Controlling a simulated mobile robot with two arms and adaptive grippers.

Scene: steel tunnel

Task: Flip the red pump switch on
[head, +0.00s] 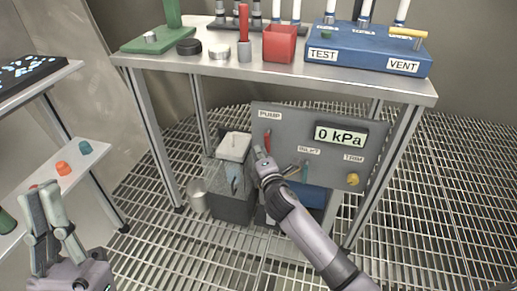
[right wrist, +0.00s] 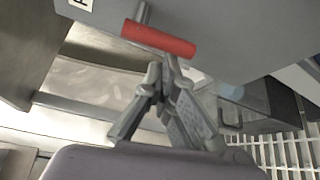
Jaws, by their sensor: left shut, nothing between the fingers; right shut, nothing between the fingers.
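The red pump switch (head: 267,138) is on the grey panel (head: 290,122) under the PUMP label. In the right wrist view its red bar handle (right wrist: 158,38) sits on a short metal stem. My right gripper (head: 260,154) is shut and empty, just below the switch. In the right wrist view its fingertips (right wrist: 165,72) are close under the red handle; I cannot tell whether they touch it. The display (head: 341,135) reads 0 kPa. My left gripper (head: 48,192) is shut and empty, far to the left beside a low shelf.
The panel hangs below the front of a steel table (head: 290,75) that carries a blue valve block (head: 368,50), a red cup (head: 279,43) and a green stand. A yellow knob (head: 352,179) is on the panel's right.

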